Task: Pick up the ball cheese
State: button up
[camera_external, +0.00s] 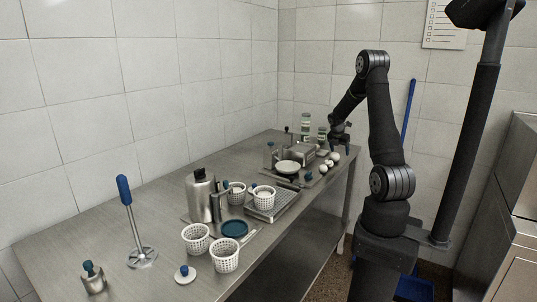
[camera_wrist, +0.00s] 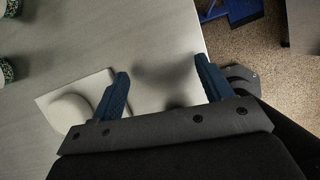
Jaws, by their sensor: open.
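White balls that look like the ball cheese (camera_external: 335,156) lie near the right end of the steel table in the external view. My gripper (camera_external: 341,143) hangs just above them, fingers pointing down. In the wrist view, a pale rounded ball (camera_wrist: 70,110) rests on a light square board, left of my gripper (camera_wrist: 162,70). The two blue fingers are spread apart with only tabletop and shadow visible between them. The area nearest the palm is hidden by the gripper body.
Jars (camera_external: 306,127) stand behind my gripper, and a white bowl (camera_external: 288,167) is to its left. The table edge is close on the right.

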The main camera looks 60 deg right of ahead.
aim_at(335, 153)
jog(key=shift+a+r+m, duration=0.15)
jog(key=shift+r+m, duration=0.35)
jog(key=shift+m, duration=0.4)
jog(key=a+r+m+y, duration=0.2)
jog(key=a+r+m, duration=0.45)
jog(key=m, duration=0.85)
jog(key=a+r+m+y, duration=0.1)
jog(key=a+r+m, duration=0.2)
jog(key=r+m, duration=0.95)
jog(key=f+m, duration=0.1)
jog(key=f, duration=0.4)
jog(key=d+f+m, duration=0.1)
jog(key=f, duration=0.4)
jog(key=f+m, duration=0.1)
jog(key=f, duration=0.5)
jog(key=shift+w+d+t, duration=0.25)
jog(key=shift+d+t, duration=0.05)
jog(key=shift+s+d+f, duration=0.1)
jog(key=shift+d+f, duration=0.05)
jog(key=shift+f, duration=0.7)
jog(key=shift+s+d+f, duration=0.1)
jog(key=shift+f, duration=0.75)
jog(key=shift+s+d+f, duration=0.1)
jog(key=shift+d+f, duration=0.05)
jog(key=shift+f, duration=0.7)
jog(key=c, duration=1)
